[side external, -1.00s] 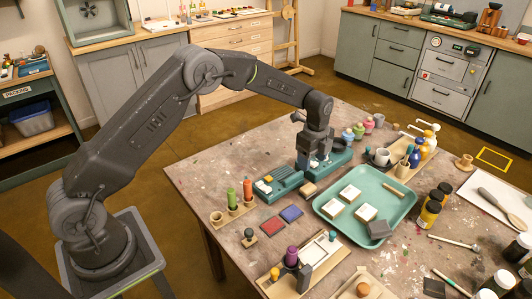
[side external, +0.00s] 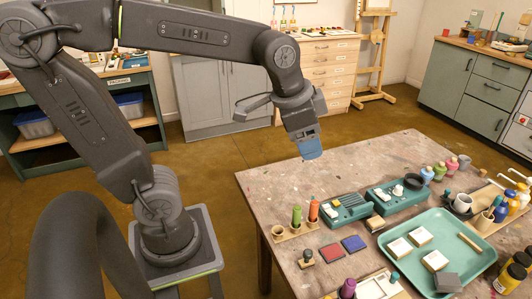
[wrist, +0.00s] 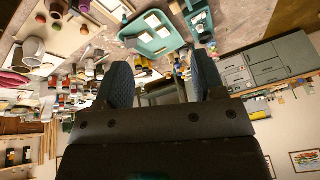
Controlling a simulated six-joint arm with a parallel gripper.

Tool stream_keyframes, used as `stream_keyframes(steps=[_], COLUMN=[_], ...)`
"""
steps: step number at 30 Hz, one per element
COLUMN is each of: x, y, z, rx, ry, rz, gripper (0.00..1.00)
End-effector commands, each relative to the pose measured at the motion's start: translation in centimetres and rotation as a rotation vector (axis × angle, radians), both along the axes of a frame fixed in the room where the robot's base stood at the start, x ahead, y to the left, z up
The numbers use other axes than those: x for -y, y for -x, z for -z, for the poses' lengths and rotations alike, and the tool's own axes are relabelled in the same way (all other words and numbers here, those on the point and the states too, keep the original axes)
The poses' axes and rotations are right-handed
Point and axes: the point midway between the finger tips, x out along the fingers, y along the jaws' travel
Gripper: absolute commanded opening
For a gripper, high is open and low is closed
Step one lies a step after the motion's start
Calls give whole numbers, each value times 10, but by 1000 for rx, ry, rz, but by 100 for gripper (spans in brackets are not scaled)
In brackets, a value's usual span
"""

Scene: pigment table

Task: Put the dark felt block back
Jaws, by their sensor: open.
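A dark grey block (side external: 447,281), which looks like the felt block, lies in the near part of the teal tray (side external: 452,228). Several pale blocks (side external: 420,236) and a narrow tan piece (side external: 470,243) lie in the same tray. My gripper (side external: 310,150) hangs in the air near the table's far left edge, well away from the tray. In the wrist view its two fingers (wrist: 164,82) stand wide apart with nothing seen between them.
Two teal boxes (side external: 346,211) stand behind the tray. Red and blue pads (side external: 331,252), a rack of bottles (side external: 296,216) and a stamp (side external: 306,259) are at left. The table's far left corner is clear.

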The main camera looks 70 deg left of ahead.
Motion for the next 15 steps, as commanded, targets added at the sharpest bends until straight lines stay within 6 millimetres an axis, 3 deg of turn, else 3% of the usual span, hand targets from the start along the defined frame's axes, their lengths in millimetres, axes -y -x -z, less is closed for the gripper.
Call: stream_keyframes(steps=[1, 6, 10, 15], x=[0, 0, 0, 0], y=[21, 64, 79, 82], z=[0, 11, 18, 20], rx=[28, 84, 103, 107], ry=[26, 105, 138, 148], rz=[-63, -232, -297, -317], gripper=[63, 63, 63, 63])
